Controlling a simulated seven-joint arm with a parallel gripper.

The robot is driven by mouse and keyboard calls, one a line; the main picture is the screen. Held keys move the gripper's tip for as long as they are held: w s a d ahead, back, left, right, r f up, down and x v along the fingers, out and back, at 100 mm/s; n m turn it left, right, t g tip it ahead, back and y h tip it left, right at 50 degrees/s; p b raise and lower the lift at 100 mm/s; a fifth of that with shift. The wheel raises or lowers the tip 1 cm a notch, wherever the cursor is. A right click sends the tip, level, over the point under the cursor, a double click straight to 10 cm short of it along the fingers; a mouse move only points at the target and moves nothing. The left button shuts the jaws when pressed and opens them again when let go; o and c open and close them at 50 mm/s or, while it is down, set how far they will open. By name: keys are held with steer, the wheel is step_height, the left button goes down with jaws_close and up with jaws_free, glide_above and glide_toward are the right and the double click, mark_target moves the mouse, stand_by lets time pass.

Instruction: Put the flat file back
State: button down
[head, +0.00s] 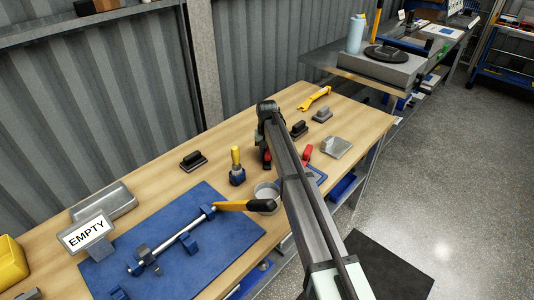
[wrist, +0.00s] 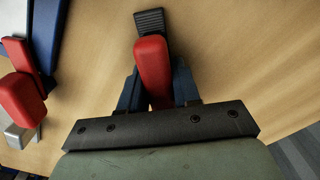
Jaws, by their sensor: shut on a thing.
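The flat file (wrist: 152,65) has a red handle and a dark ridged end, seen in the wrist view. My gripper (wrist: 156,92) is shut on its red handle, with a blue finger on either side. The ridged end points away from the gripper, over the wooden bench top. In the head view my gripper (head: 265,150) is mostly hidden behind my arm, over the middle of the bench, and only a bit of red shows there. I cannot tell whether the file touches the bench.
On the bench (head: 160,170) are a blue mat (head: 215,255) with a clamped rod and a yellow-handled tool, a grey cup (head: 266,190), a yellow-handled brush (head: 236,168), dark blocks and a yellow wrench (head: 314,98). Red-handled tools (wrist: 22,100) lie by a blue-edged tray (wrist: 45,40).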

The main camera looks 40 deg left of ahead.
jaws_free()
steer(key=shift+f, duration=0.1)
stand_by(0.8)
steer(key=shift+r, duration=0.25)
steer(key=shift+r, duration=4.3)
